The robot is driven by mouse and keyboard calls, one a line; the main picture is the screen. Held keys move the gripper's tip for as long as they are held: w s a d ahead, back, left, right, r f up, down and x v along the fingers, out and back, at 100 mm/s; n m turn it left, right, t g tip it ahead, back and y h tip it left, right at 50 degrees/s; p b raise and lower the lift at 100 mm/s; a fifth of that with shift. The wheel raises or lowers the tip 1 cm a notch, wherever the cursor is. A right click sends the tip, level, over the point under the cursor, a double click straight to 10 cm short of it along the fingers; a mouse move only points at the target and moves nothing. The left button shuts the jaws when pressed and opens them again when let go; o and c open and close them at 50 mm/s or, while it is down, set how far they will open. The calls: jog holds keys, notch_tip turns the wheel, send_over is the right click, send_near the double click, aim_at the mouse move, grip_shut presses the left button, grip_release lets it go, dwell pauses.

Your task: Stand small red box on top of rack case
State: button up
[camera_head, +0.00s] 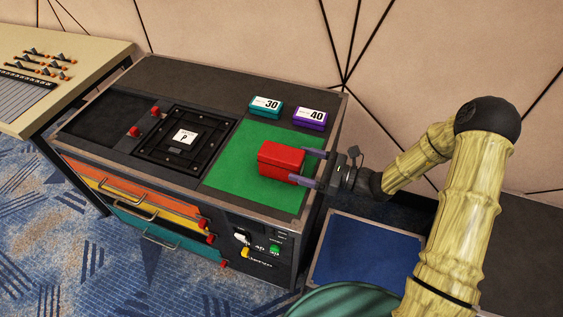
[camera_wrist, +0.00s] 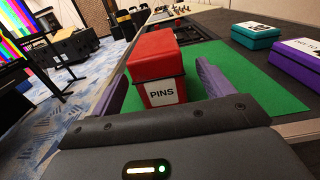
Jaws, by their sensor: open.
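The small red box (camera_head: 281,160) sits on the green mat (camera_head: 232,171) on top of the rack case (camera_head: 190,68). In the wrist view the red box (camera_wrist: 157,66) shows a white label reading PINS on its near face. My gripper (camera_head: 308,168) comes in from the right, with its purple fingers open and reaching to the box's right end. In the wrist view the fingers (camera_wrist: 165,90) stand on either side of the box, with gaps showing; the box is not gripped. The box stands upright on the mat.
A teal box marked 30 (camera_head: 266,106) and a purple box marked 40 (camera_head: 310,119) sit behind the mat. A black framed panel (camera_head: 163,150) and red knobs lie left of it. A beige console (camera_head: 45,75) stands at far left.

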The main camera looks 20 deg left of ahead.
aim_at(287, 159)
jog(key=a, duration=0.5)
jog(key=shift+w+a+r, duration=0.1)
jog(key=shift+r, duration=0.15)
jog(key=shift+c, duration=0.2)
jog(key=c, duration=1.4)
jog(key=shift+o, duration=0.2)
notch_tip(287, 159, up, 10)
jog(key=shift+r+p, duration=0.1)
jog(key=shift+p, duration=0.5)
